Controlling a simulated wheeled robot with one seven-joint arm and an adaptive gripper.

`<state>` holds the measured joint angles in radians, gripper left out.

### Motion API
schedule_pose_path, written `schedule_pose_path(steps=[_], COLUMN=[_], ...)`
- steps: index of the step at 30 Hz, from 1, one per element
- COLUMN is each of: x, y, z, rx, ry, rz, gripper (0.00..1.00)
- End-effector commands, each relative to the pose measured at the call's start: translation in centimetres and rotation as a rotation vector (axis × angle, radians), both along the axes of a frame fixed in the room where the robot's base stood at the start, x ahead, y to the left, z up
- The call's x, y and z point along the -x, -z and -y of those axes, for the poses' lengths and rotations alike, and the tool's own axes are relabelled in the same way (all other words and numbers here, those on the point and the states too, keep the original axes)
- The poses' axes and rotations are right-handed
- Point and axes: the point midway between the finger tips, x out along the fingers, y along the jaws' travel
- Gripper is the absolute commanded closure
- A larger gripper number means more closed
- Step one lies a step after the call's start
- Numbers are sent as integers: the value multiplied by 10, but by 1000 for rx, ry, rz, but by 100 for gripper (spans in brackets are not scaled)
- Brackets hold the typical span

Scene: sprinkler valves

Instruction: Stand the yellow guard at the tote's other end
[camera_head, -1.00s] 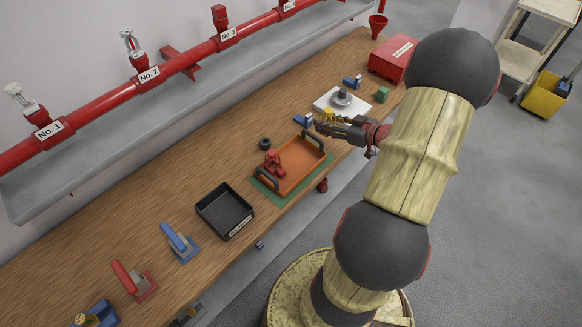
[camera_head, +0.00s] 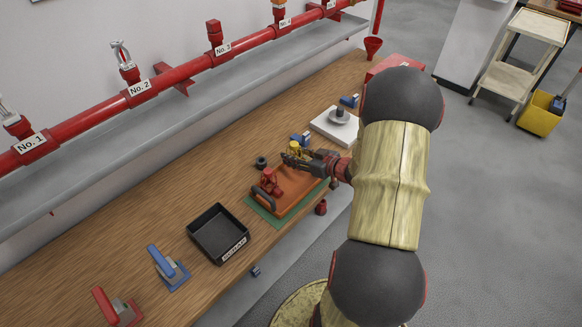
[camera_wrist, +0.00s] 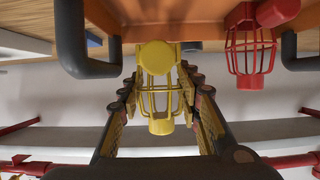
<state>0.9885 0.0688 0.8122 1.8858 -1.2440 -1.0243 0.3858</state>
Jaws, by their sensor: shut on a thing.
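The yellow guard (camera_wrist: 158,95), a small wire cage with a round end, is between the two fingers of my gripper (camera_wrist: 160,108) in the wrist view. My gripper (camera_head: 292,160) is shut on it at the far end of the orange tote (camera_head: 291,188). The fingers and arm hide part of the guard and that end; I cannot tell whether the guard touches the tote. A red guard (camera_head: 269,182) stands at the tote's near end and also shows in the wrist view (camera_wrist: 250,45). The tote's black handle (camera_head: 263,201) is visible at the near end.
The tote sits on a green mat (camera_head: 259,213) by the bench's front edge. A black tray (camera_head: 219,233) is nearer left. A small dark ring (camera_head: 261,162) lies behind the tote. A white board (camera_head: 335,126) with a grey part and a blue item (camera_head: 300,139) are beyond.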

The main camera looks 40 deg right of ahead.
Motion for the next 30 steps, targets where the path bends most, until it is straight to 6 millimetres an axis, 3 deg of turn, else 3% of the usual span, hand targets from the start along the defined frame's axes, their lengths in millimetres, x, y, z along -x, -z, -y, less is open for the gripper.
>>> schedule_pose_path(steps=[5, 13, 25, 26, 30], x=[-6, -10, -10, -9, -9], y=[7, 42, 46, 47, 46], z=[-4, -6, -6, -6, -6], rx=[2, 1, 1, 0, 1], ry=[-1, 0, 1, 1, 1], rz=[2, 1, 2, 1, 1], gripper=[100, 100, 100, 65, 58])
